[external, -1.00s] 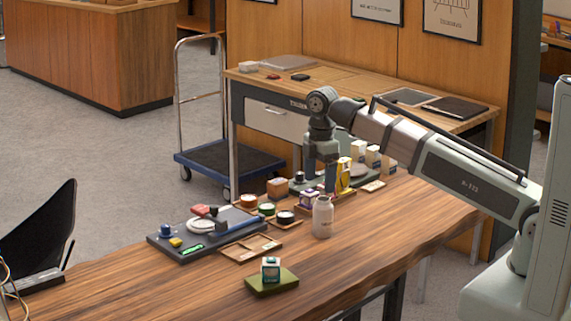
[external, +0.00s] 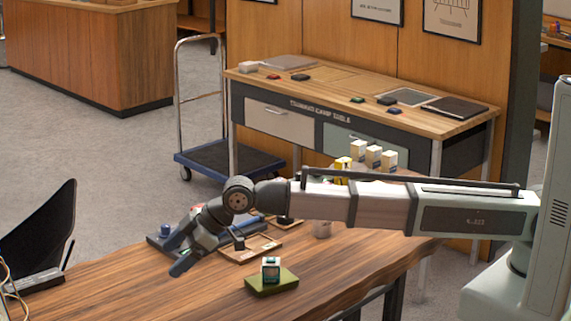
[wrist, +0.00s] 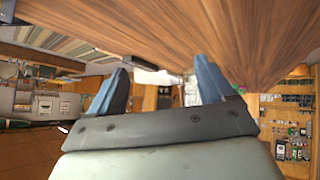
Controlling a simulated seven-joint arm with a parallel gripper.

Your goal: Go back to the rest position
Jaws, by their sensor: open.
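My gripper (external: 178,258) is open and empty. In the external view it hangs tilted down and to the left over the wooden table (external: 130,285), in front of the dark tray (external: 158,243). In the wrist view its two blue-grey fingers (wrist: 160,82) stand apart with nothing held between them, and the wooden tabletop fills the upper part. My arm reaches across the table from the right and hides much of the dark tray and the things behind it.
A green block (external: 272,283) bearing a small box (external: 271,267) stands near the front edge. A shallow wooden tray (external: 265,252) holds a small dark item (external: 239,243).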

